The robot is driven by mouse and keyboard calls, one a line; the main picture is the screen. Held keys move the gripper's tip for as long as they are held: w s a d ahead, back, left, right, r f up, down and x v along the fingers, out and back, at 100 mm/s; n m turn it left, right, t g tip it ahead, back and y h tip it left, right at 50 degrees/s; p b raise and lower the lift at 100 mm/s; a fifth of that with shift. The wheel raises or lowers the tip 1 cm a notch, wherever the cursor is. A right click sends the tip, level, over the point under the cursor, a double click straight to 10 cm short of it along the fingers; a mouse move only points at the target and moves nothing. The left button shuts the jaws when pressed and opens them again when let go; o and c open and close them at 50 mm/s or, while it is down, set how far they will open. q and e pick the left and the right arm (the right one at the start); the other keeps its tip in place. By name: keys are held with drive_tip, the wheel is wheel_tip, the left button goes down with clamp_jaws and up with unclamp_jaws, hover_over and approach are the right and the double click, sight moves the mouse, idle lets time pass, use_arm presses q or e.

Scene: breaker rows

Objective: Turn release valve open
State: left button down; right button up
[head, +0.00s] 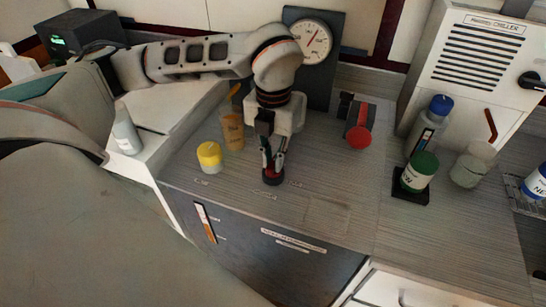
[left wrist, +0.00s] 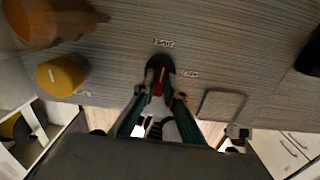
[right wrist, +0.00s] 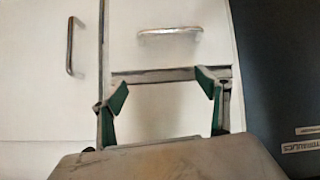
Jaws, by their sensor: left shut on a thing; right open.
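A dark round knob with a red bar, apparently the release valve (head: 272,178), sits on the grey counter top (head: 330,170) near its front edge. Small labels too blurred to read lie around it. My left gripper (head: 272,166) points down from above and is shut on the knob's red bar. In the left wrist view, the fingertips (left wrist: 160,90) close on the red bar of the valve (left wrist: 159,72); part of the knob is hidden by the fingers. My right gripper (right wrist: 163,88) is open and empty, in front of white drawers (right wrist: 165,60), away from the valve.
A yellow-lidded jar (head: 209,157) and an orange bottle (head: 233,132) stand left of the valve. A round gauge (head: 314,42) and a red-ended fitting (head: 359,138) are behind. A green-lidded jar (head: 420,170) stands right.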

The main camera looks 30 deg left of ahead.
use_arm(q)
drive_tip(key=m+p, duration=0.2)
drive_tip(key=m, duration=0.2)
drive_tip(key=shift+r+m, duration=0.15)
drive_tip(key=shift+m, duration=0.25)
drive_tip(key=m+p, duration=0.1)
drive_tip(key=m, duration=0.2)
drive_tip(key=shift+m, duration=0.3)
drive_tip(key=m, duration=0.2)
drive_tip(key=shift+w+m, duration=0.1)
drive_tip(key=shift+m, duration=0.3)
drive_tip(key=m+p, duration=0.1)
drive_tip(key=m, duration=0.2)
drive_tip(key=shift+m+p, duration=0.4)
drive_tip(key=shift+m, duration=1.1)
use_arm(e)
drive_tip(key=shift+w+r, duration=0.15)
drive_tip(key=shift+r, duration=0.85)
drive_tip(key=shift+w+r, duration=0.2)
drive_tip(key=shift+r, duration=0.75)
drive_tip(key=shift+w+r, duration=0.15)
drive_tip(key=shift+r, duration=0.95)
use_arm(q)
drive_tip(key=c, duration=2.1)
unclamp_jaws()
